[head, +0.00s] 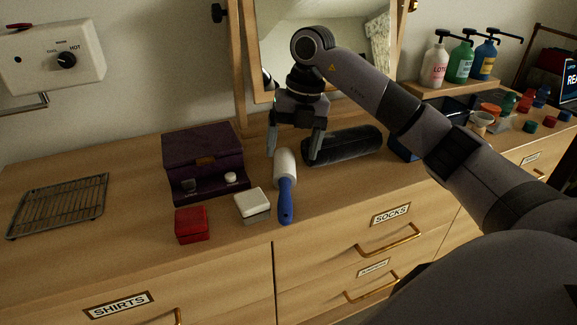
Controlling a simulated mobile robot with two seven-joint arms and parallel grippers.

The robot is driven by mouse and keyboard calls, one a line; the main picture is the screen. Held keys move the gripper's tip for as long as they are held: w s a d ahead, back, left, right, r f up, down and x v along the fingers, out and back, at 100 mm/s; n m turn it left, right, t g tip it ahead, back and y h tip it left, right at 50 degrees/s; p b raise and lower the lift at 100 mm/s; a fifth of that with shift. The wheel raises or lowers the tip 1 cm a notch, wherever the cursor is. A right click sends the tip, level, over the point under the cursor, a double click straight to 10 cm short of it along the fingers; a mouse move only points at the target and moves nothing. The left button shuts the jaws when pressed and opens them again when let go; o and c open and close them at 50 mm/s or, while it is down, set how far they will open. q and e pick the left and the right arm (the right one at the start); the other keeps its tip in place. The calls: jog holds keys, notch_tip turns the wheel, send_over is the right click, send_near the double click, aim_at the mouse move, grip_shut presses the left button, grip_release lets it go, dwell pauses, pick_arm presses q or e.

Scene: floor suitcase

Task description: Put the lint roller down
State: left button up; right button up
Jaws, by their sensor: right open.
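The lint roller (286,190) has a white head and a blue handle. It lies on the wooden dresser top, with its handle pointing to the front edge. My right gripper (295,155) is right above the white head, pointing down with its fingers apart. One finger is on each side of the head in the picture; I cannot tell whether either touches it. My left gripper is not in the head view.
A purple box (203,155), a red box (191,224) and a white box (252,205) stand left of the roller. A dark cylinder (343,145) lies close on its right. A wire rack (58,205) is far left. A mirror (330,35) stands behind. Pump bottles (461,62) are at the back right.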

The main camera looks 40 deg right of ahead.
jog(key=shift+s+d+r, duration=0.1)
jog(key=shift+d+r, duration=0.1)
jog(key=shift+r, duration=0.85)
jog(key=shift+s+d+r, duration=0.1)
jog(key=shift+d+r, duration=0.05)
jog(key=shift+r, duration=0.9)
